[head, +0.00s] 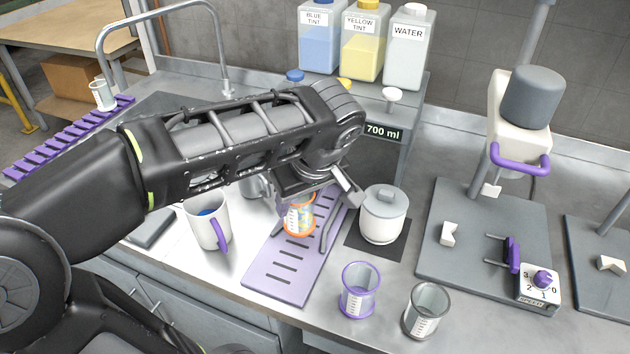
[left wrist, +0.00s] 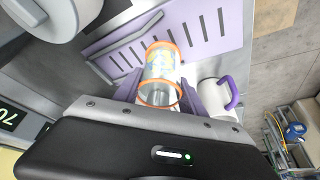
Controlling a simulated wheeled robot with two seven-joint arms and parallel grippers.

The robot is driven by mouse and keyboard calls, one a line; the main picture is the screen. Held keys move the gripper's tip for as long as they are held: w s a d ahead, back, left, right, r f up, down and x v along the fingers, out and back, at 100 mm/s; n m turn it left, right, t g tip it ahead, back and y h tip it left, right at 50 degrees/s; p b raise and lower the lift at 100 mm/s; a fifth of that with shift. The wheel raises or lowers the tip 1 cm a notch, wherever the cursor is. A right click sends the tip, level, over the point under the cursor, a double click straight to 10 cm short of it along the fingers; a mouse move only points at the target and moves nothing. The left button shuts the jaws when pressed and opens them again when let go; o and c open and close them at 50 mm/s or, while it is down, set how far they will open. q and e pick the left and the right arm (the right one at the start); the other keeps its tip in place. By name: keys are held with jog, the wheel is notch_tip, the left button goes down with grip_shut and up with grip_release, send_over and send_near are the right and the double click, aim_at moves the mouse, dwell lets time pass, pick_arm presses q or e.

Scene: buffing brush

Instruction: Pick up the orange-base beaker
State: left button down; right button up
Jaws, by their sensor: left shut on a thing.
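The orange-base beaker (head: 299,216) is a clear beaker with orange rims and a printed scale. In the head view it is over the purple slotted tray (head: 262,274), partly hidden by my left arm. My left gripper (head: 318,196) comes down on it from above. In the left wrist view the beaker (left wrist: 160,72) lies between the two purple fingers of my left gripper (left wrist: 160,95), which are shut on it. I cannot tell whether its base touches the tray. My right gripper is not in view.
A white mug with a purple handle (head: 206,226) stands left of the tray. A white lidded pot (head: 383,215) stands to the right. A purple-rimmed beaker (head: 360,290) and a grey-rimmed beaker (head: 427,310) stand near the front edge. Tint bottles (head: 362,45) stand behind.

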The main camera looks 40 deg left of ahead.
pick_arm(q)
jog(key=s, duration=0.1)
jog(key=s+d, duration=0.1)
jog(key=s, duration=0.3)
jog(key=shift+d+b, duration=0.25)
jog(key=shift+b, duration=0.05)
jog(key=shift+w, duration=0.1)
